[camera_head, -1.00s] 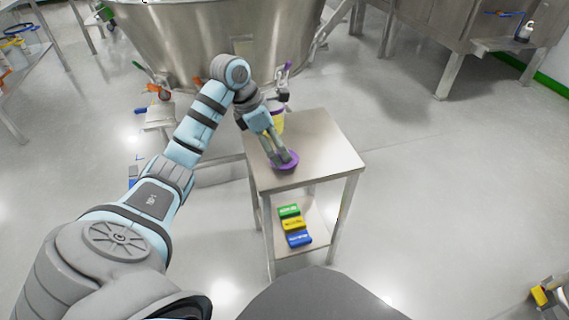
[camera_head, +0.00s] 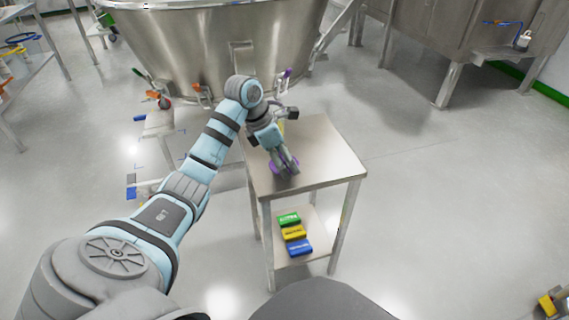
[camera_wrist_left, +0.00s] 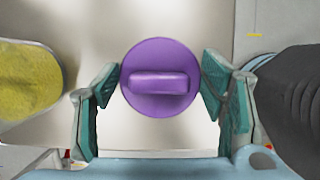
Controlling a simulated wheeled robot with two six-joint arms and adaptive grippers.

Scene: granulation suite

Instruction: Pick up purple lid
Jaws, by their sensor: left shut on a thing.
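The purple lid (camera_wrist_left: 160,78) is a round disc with a raised bar grip across its top. I cannot tell whether the lid still touches the table top. My right gripper is not in view.
A dark rounded object (camera_wrist_left: 292,105) is at right. Green, yellow and blue boxes (camera_head: 293,233) lie on the lower shelf. A large steel vessel (camera_head: 210,50) stands behind. The right table top is clear.

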